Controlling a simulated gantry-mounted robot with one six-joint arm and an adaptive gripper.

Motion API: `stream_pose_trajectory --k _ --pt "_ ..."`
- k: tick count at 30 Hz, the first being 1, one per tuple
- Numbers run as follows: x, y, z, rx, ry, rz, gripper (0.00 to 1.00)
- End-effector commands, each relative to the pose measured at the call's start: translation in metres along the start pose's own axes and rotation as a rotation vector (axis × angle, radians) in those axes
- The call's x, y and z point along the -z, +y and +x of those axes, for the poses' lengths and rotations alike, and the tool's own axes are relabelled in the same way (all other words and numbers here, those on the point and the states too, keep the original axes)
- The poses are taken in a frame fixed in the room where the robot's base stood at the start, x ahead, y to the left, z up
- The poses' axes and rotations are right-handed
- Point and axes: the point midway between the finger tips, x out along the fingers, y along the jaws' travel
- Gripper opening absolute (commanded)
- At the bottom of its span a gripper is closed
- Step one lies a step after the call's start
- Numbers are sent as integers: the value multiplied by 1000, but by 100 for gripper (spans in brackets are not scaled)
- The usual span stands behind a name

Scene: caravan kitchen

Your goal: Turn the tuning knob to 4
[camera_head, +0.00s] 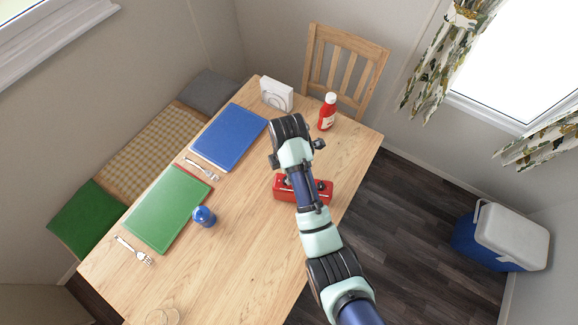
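A red box-shaped thing (282,190), which looks like the radio, sits on the wooden table under my arm. My arm crosses over its middle and hides much of it, so I can make out no dial marks or number. A small dark part shows on its right side, but I cannot tell whether it is the tuning knob. My arm reaches in from the lower right, its wrist end beyond the radio. A small dark piece at the wrist may be part of my gripper (319,144). The fingers are not clear, and I see no contact with the radio.
The wooden table (245,245) also bears a blue mat (230,136), a green mat (166,212), two forks, a blue shaker (204,216), a napkin holder (277,95), a red ketchup bottle (327,112) and a glass (163,317). The table's right edge is near the radio.

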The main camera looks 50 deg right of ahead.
Motion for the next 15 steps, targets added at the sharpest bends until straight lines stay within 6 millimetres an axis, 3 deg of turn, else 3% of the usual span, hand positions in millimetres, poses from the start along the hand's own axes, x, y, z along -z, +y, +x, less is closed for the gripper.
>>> stream_pose_trajectory --k 9,15 --pt "1 -1 56 1 0 1 54" --pt "1 0 72 -2 0 1 54"
